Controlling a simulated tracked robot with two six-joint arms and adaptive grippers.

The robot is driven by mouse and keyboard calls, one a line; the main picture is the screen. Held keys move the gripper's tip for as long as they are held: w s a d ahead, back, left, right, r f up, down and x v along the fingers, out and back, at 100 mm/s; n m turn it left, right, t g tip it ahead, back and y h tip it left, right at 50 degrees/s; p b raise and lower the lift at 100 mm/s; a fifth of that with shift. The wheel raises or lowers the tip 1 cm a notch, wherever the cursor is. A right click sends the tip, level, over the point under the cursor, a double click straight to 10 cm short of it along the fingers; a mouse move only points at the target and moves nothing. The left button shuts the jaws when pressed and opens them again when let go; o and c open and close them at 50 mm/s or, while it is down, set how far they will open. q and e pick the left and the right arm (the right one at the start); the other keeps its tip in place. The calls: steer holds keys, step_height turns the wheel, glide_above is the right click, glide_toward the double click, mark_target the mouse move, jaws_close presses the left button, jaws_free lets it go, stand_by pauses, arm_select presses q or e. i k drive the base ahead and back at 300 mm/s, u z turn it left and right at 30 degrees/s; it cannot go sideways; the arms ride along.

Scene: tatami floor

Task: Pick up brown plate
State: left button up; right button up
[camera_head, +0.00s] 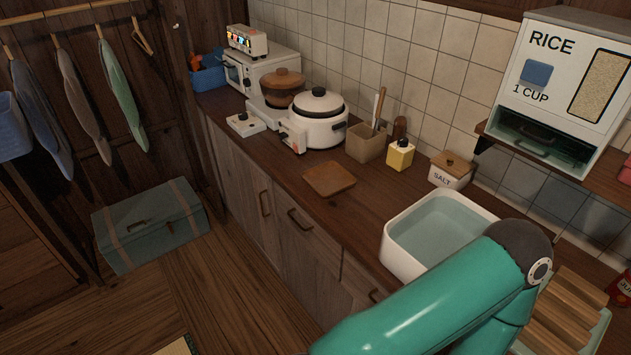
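A brown, flat, square plate (329,179) lies on the wooden counter (354,217), near its front edge. It is in front of the white rice cooker and to the left of the white basin. Nothing covers it and no gripper touches it. A teal arm of mine enters from the bottom and bends at the lower right, in front of the basin. Its gripper is out of view. My other arm and gripper are also out of view.
A white basin of water (397,252) stands right of the plate. Behind the plate are a rice cooker (317,119), a utensil holder (366,143), a yellow bottle (400,154) and a salt box (451,170). A rice dispenser (560,88) overhangs at upper right. Counter around the plate is clear.

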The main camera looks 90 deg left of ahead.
mark_target(329, 179)
steer(key=z, duration=1)
steer(key=i, duration=0.15)
steer(key=u, duration=2.85)
steer(key=i, duration=0.25)
steer(key=u, duration=1.65)
steer(key=k, duration=0.75)
steer(key=z, duration=0.55)
steer(key=i, duration=0.5)
